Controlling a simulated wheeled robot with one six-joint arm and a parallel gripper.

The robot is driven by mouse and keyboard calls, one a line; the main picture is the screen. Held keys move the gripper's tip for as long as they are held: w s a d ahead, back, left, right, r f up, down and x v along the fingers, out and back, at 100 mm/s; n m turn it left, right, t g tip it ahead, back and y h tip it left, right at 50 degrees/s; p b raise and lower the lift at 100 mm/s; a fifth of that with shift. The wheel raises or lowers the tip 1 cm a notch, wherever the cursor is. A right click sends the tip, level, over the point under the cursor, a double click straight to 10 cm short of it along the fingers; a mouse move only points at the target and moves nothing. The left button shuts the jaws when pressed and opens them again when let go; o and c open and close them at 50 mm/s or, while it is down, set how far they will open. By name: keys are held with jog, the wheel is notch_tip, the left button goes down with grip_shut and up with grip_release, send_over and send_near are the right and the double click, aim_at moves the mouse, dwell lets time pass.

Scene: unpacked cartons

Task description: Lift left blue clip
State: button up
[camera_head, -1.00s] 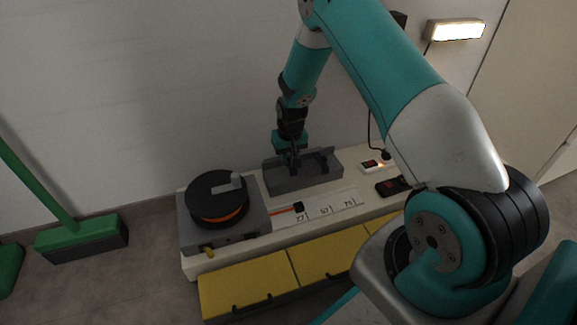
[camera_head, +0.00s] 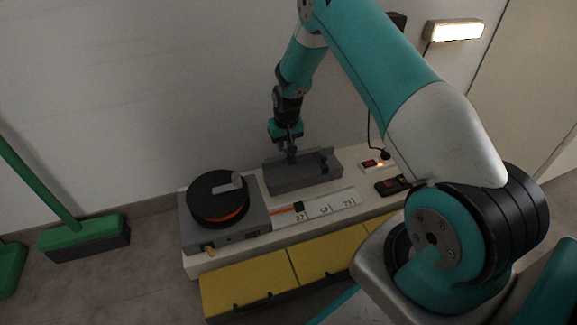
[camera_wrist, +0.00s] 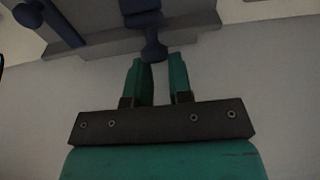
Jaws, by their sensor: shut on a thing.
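My gripper (camera_head: 289,143) is shut on the left blue clip (camera_head: 291,157), over the left part of the grey holder (camera_head: 300,182). In the wrist view the clip (camera_wrist: 154,42) is dark blue, with its narrow end at the tips of my green fingers (camera_wrist: 157,72). The clip hangs upright below the fingers, and I cannot tell if its lower end is fully clear of the holder. The right blue clip (camera_head: 323,161) sits in the right part of the holder, apart from my gripper.
A black reel (camera_head: 213,197) on a grey box stands left of the holder. A numbered strip (camera_head: 325,207) lies in front. Red switches (camera_head: 390,187) and a plug with a cable (camera_head: 385,154) are to the right. A wall stands close behind. Yellow panels (camera_head: 250,284) line the front.

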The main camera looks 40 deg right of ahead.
jog(key=shift+w+r, duration=0.15)
jog(key=shift+w, duration=0.05)
jog(key=shift+w+d+r, duration=0.1)
jog(key=shift+w+d, duration=0.1)
jog(key=shift+w, duration=0.3)
grip_shut()
jog(key=shift+w, duration=0.1)
jog(key=shift+w+d+r, duration=0.15)
jog(key=shift+w+d, duration=0.05)
jog(key=shift+w, duration=0.5)
grip_release()
jog(key=o, duration=0.9)
